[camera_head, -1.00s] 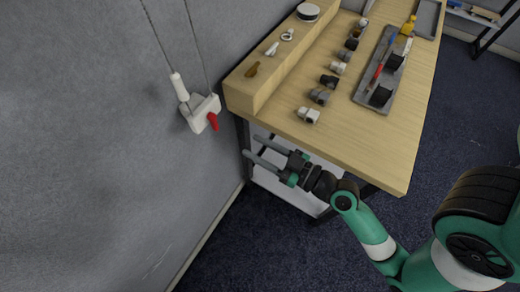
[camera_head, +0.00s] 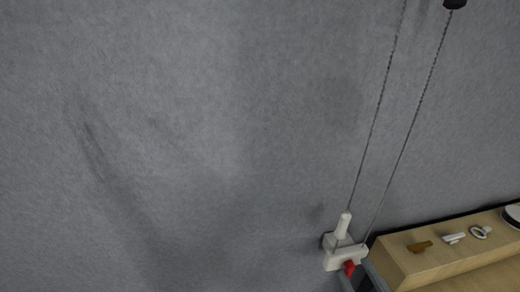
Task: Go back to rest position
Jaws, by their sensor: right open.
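My left gripper is not in view.
The white fitting (camera_head: 345,257) with a red part hangs on two cords against the grey wall (camera_head: 180,140). The wooden shelf block (camera_head: 450,258) at lower right carries a brown piece (camera_head: 419,246), a white piece (camera_head: 453,238) and a ring (camera_head: 480,232).

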